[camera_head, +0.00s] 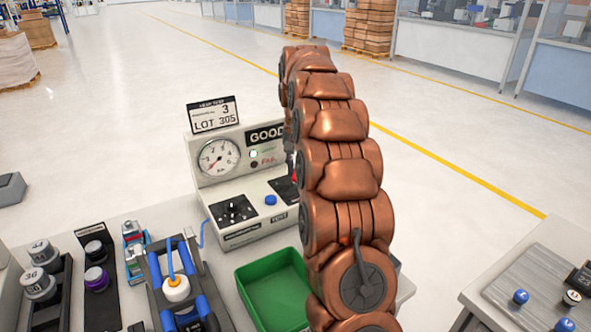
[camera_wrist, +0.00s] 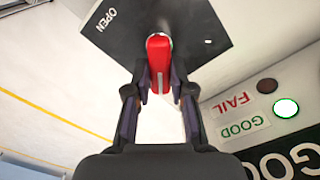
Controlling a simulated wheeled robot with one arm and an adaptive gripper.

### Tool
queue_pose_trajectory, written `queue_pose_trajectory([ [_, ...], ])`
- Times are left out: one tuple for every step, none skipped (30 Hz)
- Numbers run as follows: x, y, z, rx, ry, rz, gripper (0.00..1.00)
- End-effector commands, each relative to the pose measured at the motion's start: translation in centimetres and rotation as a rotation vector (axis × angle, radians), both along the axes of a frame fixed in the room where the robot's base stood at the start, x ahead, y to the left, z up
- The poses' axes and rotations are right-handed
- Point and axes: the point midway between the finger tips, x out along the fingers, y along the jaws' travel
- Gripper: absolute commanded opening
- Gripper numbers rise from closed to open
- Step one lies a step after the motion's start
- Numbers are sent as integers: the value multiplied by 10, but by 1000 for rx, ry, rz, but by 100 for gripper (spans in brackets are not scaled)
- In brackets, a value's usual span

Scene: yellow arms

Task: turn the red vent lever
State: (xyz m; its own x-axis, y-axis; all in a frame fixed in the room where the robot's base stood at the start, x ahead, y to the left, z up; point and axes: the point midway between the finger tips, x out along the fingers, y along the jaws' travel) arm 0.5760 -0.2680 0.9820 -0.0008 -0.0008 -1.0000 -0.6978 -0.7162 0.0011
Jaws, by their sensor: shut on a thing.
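The red vent lever (camera_wrist: 158,50) is in the upper middle of the wrist view, in front of a dark plate (camera_wrist: 120,38) marked OPEN. My gripper (camera_wrist: 160,80) has its two fingers on either side of the lever's near end, shut on it. The lever points from the plate toward my palm. In the head view my copper-coloured arm hides most of the lever and gripper; only a sliver of red (camera_head: 294,172) shows beside the arm, at the right of the grey test console (camera_head: 205,180).
The console carries a pressure gauge (camera_head: 219,157), a black knob (camera_head: 233,210), a blue button (camera_head: 270,200) and a lit lamp (camera_wrist: 286,108) by the word GOOD. A green tray (camera_head: 275,285) stands before it. Fixtures with parts fill the left of the bench.

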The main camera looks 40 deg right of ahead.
Motion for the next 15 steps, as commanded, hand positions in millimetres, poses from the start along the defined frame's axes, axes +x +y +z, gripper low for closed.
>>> queue_pose_trajectory([
  [-1,0,-1,2,2,-22,0],
  [-1,0,-1,2,2,-34,0],
  [-1,0,-1,2,2,-50,0],
  [-1,0,-1,2,2,-60,0],
  [-2,0,-1,2,2,-69,0],
  [-2,-1,-1,3,3,-81,0],
  [-2,-1,-1,3,3,-88,0],
  [-2,-1,-1,3,3,-93,0],
  [-2,-1,-1,3,3,-100,0],
  [-2,-1,-1,3,3,-104,0],
  [-2,-1,-1,3,3,-107,0],
  [-2,-1,-1,3,3,-111,0],
  [-2,-1,-1,3,3,-113,0],
  [-2,-1,-1,3,3,-114,0],
  [-2,-1,-1,3,3,-115,0],
])
